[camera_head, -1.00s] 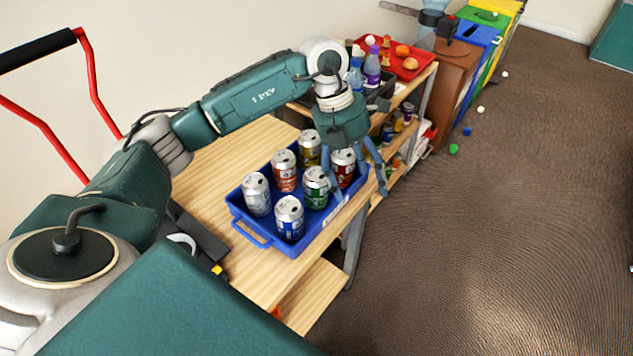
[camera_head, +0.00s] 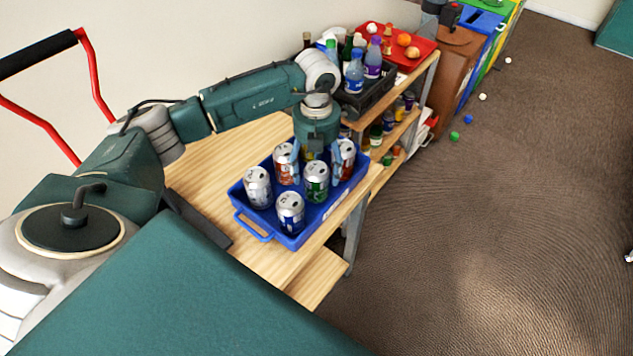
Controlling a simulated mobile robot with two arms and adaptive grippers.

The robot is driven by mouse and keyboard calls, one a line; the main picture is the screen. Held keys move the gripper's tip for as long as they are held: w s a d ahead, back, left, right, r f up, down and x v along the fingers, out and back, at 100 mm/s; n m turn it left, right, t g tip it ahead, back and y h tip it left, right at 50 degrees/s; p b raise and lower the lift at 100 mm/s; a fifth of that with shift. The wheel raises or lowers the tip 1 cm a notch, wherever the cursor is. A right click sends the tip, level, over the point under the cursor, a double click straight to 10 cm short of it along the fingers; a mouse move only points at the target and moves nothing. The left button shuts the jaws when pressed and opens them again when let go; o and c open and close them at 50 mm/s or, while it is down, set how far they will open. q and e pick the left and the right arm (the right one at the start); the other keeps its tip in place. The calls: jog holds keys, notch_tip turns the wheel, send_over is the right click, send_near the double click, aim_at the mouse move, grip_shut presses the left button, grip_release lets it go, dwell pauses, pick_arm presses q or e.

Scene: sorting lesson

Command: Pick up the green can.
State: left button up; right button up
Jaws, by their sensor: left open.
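The green can (camera_head: 316,184) stands upright in the front right part of a blue tray (camera_head: 262,229) on the wooden table. My left gripper (camera_head: 315,160) is open and points down over the tray, just behind the green can. Its fingers show on either side, near the orange-red can (camera_head: 284,170) and the dark red can (camera_head: 344,160). I cannot tell whether they touch any can. The yellow can at the back is mostly hidden by the gripper. My right gripper is not in view.
A silver can (camera_head: 257,187) and a blue can (camera_head: 290,212) also stand in the tray, close to the green one. Behind is a black crate (camera_head: 372,97) with bottles and a red tray (camera_head: 424,46) with food. The wooden tabletop (camera_head: 215,160) is clear at left.

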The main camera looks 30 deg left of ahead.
pick_arm(q)
jog(key=shift+f, duration=0.75)
jog(key=c, duration=0.9)
jog(key=shift+o, duration=0.2)
jog(key=shift+r, duration=0.1)
